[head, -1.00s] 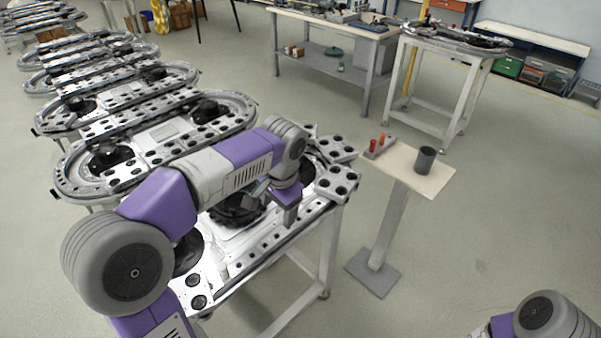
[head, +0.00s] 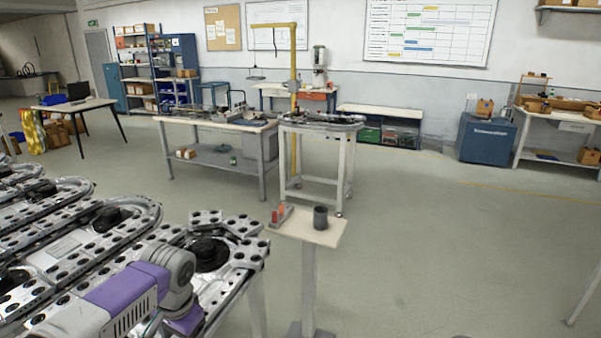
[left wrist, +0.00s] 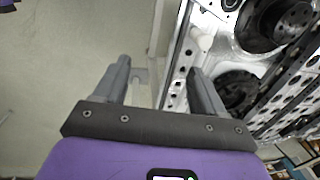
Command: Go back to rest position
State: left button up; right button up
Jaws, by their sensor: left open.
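My left gripper shows in the left wrist view (left wrist: 158,82) with its two grey fingers wide apart and nothing between them. Floor and the edge of the ring track (left wrist: 262,70) lie behind the fingers. In the head view my left arm comes in at the lower left, over the near ring track (head: 70,250). The left fingers are not clear in the head view. My right gripper is not seen.
A small stand (head: 308,229) to the right of the track holds a dark cup (head: 320,218) and red pieces (head: 280,214). A workbench (head: 215,125) and a white-framed table (head: 318,150) stand behind.

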pick_arm(q)
jog(key=w+d+f+n+g+h, duration=0.15)
jog(key=d+f, duration=0.25)
jog(key=f, duration=0.7)
jog(key=d+f+m+t+h, duration=0.15)
jog(key=d+f, duration=0.25)
jog(key=f, duration=0.7)
jog(key=s+d+f+n+h, duration=0.1)
jog(key=s+d+f+n, duration=0.2)
jog(key=s+f, duration=0.5)
jog(key=s+d+f+n+h, duration=0.1)
jog(key=s+d+f+n, duration=0.2)
jog(key=s+f, duration=0.5)
notch_tip(320, 180, down, 3)
jog(key=shift+r+n+h, duration=0.2)
jog(key=shift+n+h, duration=0.1)
jog(key=shift+n, duration=0.4)
